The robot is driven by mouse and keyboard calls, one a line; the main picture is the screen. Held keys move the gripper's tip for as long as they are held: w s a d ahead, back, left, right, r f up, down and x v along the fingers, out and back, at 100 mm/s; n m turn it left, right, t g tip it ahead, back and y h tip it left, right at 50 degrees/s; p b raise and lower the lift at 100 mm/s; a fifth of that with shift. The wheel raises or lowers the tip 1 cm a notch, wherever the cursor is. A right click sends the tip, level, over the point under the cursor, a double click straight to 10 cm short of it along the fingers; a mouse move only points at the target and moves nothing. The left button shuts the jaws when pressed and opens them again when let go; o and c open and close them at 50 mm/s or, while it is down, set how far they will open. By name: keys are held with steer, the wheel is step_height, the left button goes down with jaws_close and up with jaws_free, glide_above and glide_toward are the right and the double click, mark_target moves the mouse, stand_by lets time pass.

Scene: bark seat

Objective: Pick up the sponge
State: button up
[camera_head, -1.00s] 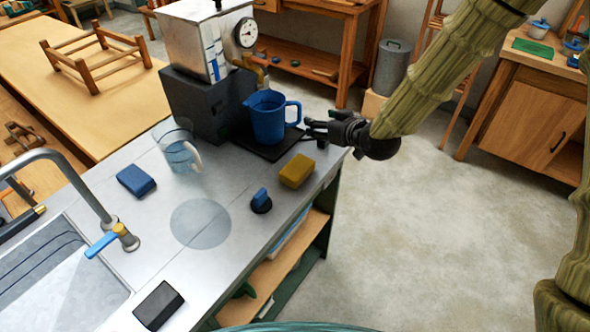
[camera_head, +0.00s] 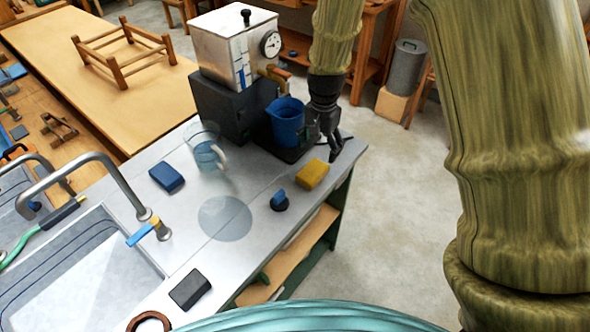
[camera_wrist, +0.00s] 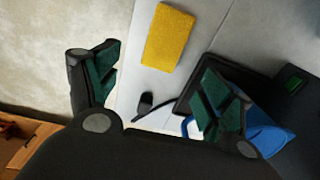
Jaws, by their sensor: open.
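A yellow sponge (camera_head: 312,174) lies flat on the grey counter (camera_head: 262,186) near its right edge. It also shows at the top of the wrist view (camera_wrist: 169,38), beyond the fingertips. My gripper (camera_head: 332,150) points down over the counter's right end, just behind the sponge and beside the blue pitcher (camera_head: 288,122). The jaws are open and empty, with the green-padded fingers wide apart in the wrist view (camera_wrist: 158,85). A blue block (camera_head: 167,177), which may be another sponge, and a dark block (camera_head: 190,289) also lie on the counter.
A clear jug (camera_head: 206,150) stands left of the pitcher. A small blue-and-black knob (camera_head: 279,200) sits just left of the yellow sponge. The metal boiler (camera_head: 234,50) stands at the back. A sink with a tap (camera_head: 150,226) is at the left.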

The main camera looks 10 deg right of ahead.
mark_target(313, 170)
steer(key=shift+s+a+m, duration=0.2)
steer(key=shift+a+m, duration=0.1)
steer(key=shift+a, duration=0.05)
steer(key=shift+a+f+p, duration=0.15)
steer(key=shift+f+p, duration=0.7)
steer(key=shift+f, duration=1.65)
steer(key=shift+a+f+p, duration=0.2)
steer(key=shift+f+p, duration=0.6)
steer(key=shift+f, duration=0.1)
steer(key=shift+f+p, duration=0.65)
steer(key=shift+f, duration=1.05)
steer(key=c, duration=0.9)
